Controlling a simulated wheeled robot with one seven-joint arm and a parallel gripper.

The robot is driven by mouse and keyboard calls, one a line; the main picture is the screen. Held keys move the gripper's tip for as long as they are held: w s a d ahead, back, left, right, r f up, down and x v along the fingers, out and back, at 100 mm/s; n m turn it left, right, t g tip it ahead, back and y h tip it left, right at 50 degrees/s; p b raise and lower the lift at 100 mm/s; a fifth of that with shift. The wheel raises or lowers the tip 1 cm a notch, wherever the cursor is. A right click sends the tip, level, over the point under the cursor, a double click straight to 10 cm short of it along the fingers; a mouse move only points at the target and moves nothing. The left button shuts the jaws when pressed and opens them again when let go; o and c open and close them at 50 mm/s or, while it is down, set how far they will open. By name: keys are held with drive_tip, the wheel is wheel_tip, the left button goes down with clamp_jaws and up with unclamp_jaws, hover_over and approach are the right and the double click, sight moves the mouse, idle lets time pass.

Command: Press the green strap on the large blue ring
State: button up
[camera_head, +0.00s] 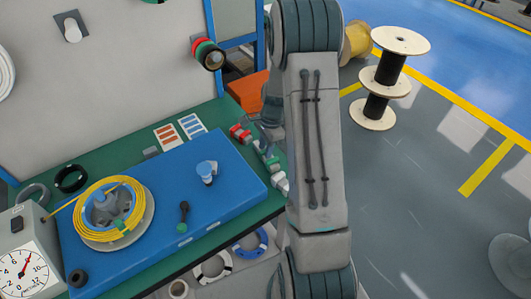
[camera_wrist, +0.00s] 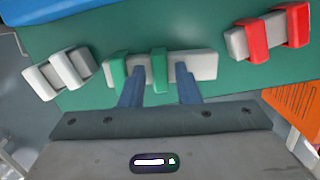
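In the wrist view, two green straps sit on a pale block on the green bench top: one green strap (camera_wrist: 159,70) lies between the fingers of my gripper (camera_wrist: 160,88), and the other green strap (camera_wrist: 117,70) lies left of the left finger. My gripper is open; contact cannot be told. In the head view, my arm partly hides the green straps (camera_head: 261,148). A blue ring with white marks (camera_head: 262,240) is below the bench.
Red straps (camera_wrist: 254,40) are to the right and white straps (camera_wrist: 68,70) to the left in the wrist view. A blue-capped post (camera_head: 206,172) and a dark handle (camera_head: 183,215) stand on the blue board (camera_head: 235,190). A dial box (camera_head: 30,262) is at the left.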

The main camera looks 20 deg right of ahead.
drive_tip(key=c, duration=0.6)
wheel_tip(320, 180, up, 8)
drive_tip(key=p, duration=0.5)
idle(0.4)
